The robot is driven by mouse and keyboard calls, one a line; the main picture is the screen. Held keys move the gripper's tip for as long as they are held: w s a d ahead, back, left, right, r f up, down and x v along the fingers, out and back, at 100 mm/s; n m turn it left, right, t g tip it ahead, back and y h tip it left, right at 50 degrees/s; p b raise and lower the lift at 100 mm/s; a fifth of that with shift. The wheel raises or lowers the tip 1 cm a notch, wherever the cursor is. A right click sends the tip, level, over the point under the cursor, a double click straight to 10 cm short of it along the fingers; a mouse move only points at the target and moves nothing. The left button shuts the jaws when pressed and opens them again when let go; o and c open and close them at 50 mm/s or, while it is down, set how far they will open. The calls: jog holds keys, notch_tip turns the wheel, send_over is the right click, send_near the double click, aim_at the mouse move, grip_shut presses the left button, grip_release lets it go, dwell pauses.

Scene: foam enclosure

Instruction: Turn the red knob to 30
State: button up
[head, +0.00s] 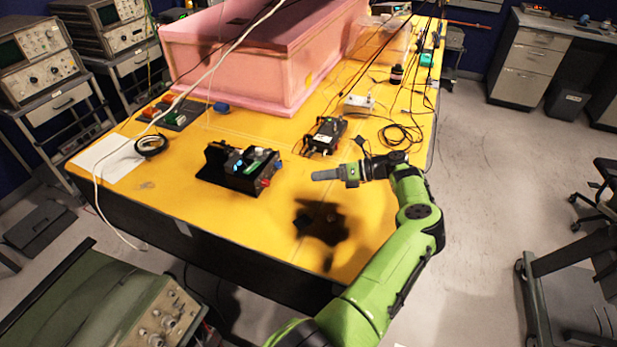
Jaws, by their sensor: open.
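A black box-like device (232,180) with blue and green parts on top sits near the front edge of the yellow table. A small red part, likely the red knob (265,183), shows at its right end; any scale or pointer on it is too small to read. My gripper (316,175) is above the table to the right of the device, its grey fingers pointing left towards it. It is apart from the red part and holds nothing that I can see. The fingers overlap from this side, but the jaws are open.
The yellow table (190,225) is bare in front of the device. A pink foam enclosure (225,70) stands behind. A black unit (325,135) and loose cables lie behind my gripper. A white cable hangs across the left. A white sheet (105,158) lies at left.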

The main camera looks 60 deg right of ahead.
jog(key=a+n, duration=0.1)
jog(key=a+r+n+h+p, duration=0.1)
jog(key=n, duration=0.1)
jog(key=a+n+h+p, duration=0.1)
jog(key=n, duration=0.1)
jog(key=shift+w+a+r, duration=0.1)
jog(key=shift+w+r, duration=0.15)
jog(key=shift+w, duration=0.1)
jog(key=s+a+r+n+h+p, duration=0.1)
jog(key=s+a+n+h+p, duration=0.1)
jog(key=a+n+h, duration=0.15)
send_near(268, 184)
jog(key=shift+m, duration=0.35)
jog(key=x, duration=0.8)
jog(key=shift+c, duration=0.5)
grip_shut()
